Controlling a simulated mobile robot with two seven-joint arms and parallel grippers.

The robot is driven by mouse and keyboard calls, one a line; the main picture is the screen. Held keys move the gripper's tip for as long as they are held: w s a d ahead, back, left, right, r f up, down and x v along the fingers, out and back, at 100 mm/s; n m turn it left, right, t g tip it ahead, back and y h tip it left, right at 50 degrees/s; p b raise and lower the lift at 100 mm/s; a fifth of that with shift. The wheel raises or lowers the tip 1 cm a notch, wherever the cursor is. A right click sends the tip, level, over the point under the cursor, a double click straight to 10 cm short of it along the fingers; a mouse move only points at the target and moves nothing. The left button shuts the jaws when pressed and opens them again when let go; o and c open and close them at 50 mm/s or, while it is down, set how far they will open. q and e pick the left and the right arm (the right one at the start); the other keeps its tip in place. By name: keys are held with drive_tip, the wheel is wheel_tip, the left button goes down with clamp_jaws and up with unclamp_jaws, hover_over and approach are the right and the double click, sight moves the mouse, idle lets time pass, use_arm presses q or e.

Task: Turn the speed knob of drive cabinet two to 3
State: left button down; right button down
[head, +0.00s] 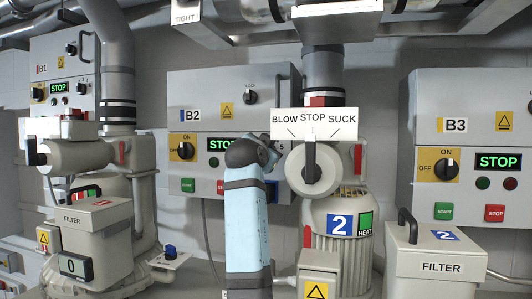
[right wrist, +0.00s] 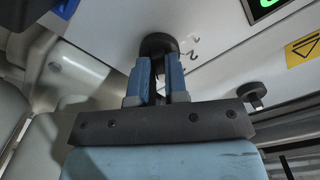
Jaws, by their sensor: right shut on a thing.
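Drive cabinet two, marked B2 (head: 228,88), stands in the middle of the head view with its display (head: 220,144) reading STOP in green. My right arm covers part of its front, and the right gripper is only partly seen there. In the right wrist view my right gripper (right wrist: 160,68) is shut on a round black knob (right wrist: 158,43) on the cabinet face. Small dial marks (right wrist: 191,46) show beside the knob. The knob's pointer and setting cannot be read. In the head view the speed knob is hidden, with only a 5 showing beside the arm. My left gripper is not in view.
A grey valve (head: 312,168) with a black lever upright at STOP stands just right of my arm, under the BLOW STOP SUCK sign (head: 314,122). B2's ON switch (head: 183,147) is at left. Cabinets B1 (head: 62,53) and B3 (head: 480,95) flank it.

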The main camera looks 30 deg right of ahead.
drive_tip(key=n, duration=0.5)
drive_tip(key=shift+r, duration=0.15)
drive_tip(key=shift+n, duration=0.6)
drive_tip(key=c, duration=1.1)
unclamp_jaws()
drive_tip(key=shift+c, duration=0.2)
drive_tip(key=shift+s+a+f+n, duration=0.2)
drive_tip(key=shift+s+a+n, duration=0.1)
drive_tip(key=shift+a, duration=0.15)
drive_tip(key=b+v, duration=0.4)
drive_tip(key=v, duration=0.8)
drive_tip(key=shift+s+a+r+b, duration=0.15)
drive_tip(key=shift+s+a+b, duration=0.1)
drive_tip(key=shift+s+b, duration=0.05)
